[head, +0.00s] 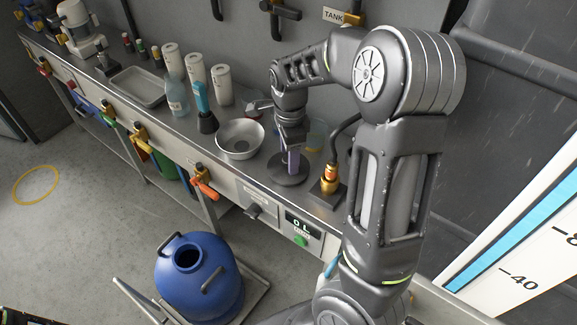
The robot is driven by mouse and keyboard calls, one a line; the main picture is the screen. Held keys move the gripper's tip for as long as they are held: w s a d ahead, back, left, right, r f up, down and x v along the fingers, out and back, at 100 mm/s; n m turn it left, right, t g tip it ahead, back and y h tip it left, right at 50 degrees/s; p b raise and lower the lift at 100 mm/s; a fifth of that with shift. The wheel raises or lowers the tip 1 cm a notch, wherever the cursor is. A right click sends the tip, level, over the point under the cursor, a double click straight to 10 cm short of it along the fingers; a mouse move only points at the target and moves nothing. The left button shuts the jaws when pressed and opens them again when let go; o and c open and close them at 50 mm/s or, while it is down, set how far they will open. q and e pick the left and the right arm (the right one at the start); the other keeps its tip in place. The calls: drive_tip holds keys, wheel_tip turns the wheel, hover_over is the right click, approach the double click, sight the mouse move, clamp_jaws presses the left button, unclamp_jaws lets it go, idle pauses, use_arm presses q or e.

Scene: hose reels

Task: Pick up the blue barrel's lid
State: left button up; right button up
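The blue barrel (218,284) stands on the floor in front of the counter, its round mouth open at the top. A dark round disc with an upright purple grip (293,162) lies on the counter; it looks like a lid. My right arm reaches over the counter from the right. My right gripper (292,146) points down at the top of the purple grip. The fingers partly hide the grip, and I cannot tell whether they are closed on it. My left gripper is not clearly in view.
A metal bowl (240,139) stands left of the disc, and a brass fitting (329,178) stands close on its right. Bottles, white rolls and a tray (139,87) are farther left. A display (303,225) and coloured valves line the counter's front. The floor at left is clear.

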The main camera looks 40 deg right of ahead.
idle(0.5)
clamp_jaws()
idle(0.4)
